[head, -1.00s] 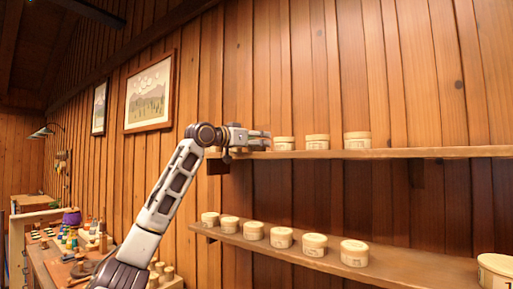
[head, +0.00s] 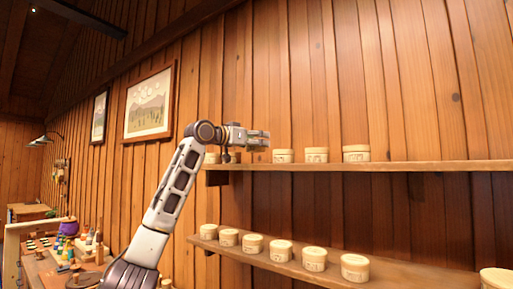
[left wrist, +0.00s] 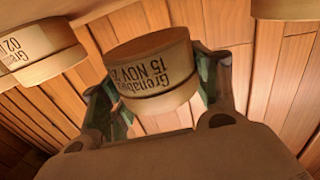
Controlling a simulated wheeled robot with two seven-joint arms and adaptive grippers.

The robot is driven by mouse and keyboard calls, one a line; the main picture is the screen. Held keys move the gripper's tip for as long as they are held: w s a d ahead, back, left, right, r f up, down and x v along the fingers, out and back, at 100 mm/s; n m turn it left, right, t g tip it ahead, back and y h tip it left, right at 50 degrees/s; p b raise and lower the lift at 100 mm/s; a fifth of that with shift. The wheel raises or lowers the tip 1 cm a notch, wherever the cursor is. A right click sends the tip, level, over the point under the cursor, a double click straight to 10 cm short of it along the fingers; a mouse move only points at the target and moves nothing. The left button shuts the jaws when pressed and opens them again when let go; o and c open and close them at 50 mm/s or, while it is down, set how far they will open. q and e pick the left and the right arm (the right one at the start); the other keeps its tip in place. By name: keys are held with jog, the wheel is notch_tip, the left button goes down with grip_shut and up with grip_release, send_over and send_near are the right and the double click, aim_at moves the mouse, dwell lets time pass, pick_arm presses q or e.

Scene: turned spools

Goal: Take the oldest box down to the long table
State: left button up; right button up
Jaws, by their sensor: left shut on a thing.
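My left gripper (head: 258,140) is shut on a round pale wooden box (left wrist: 152,75) above the left part of the upper shelf (head: 400,167). In the left wrist view its dark fingers are on both sides of the box, whose label reads something like "Grenoble" and "15 NOV", with the year cut off. Another box (left wrist: 40,50) to the left has a label with "Grenoble" and "02"; the rest is cut off. More boxes stand on the upper shelf, one of them (head: 283,156) just right of my gripper. The long table cannot be made out for certain. My right gripper is not in view.
The lower shelf (head: 385,283) carries a row of similar boxes, such as one (head: 314,259) near its middle. A cluttered bench (head: 50,272) with small coloured items stands at lower left. Framed pictures (head: 149,103) hang on the plank wall.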

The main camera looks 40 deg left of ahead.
pick_arm(q)
jog(key=shift+r+p, duration=0.55)
jog(key=shift+r, duration=2.35)
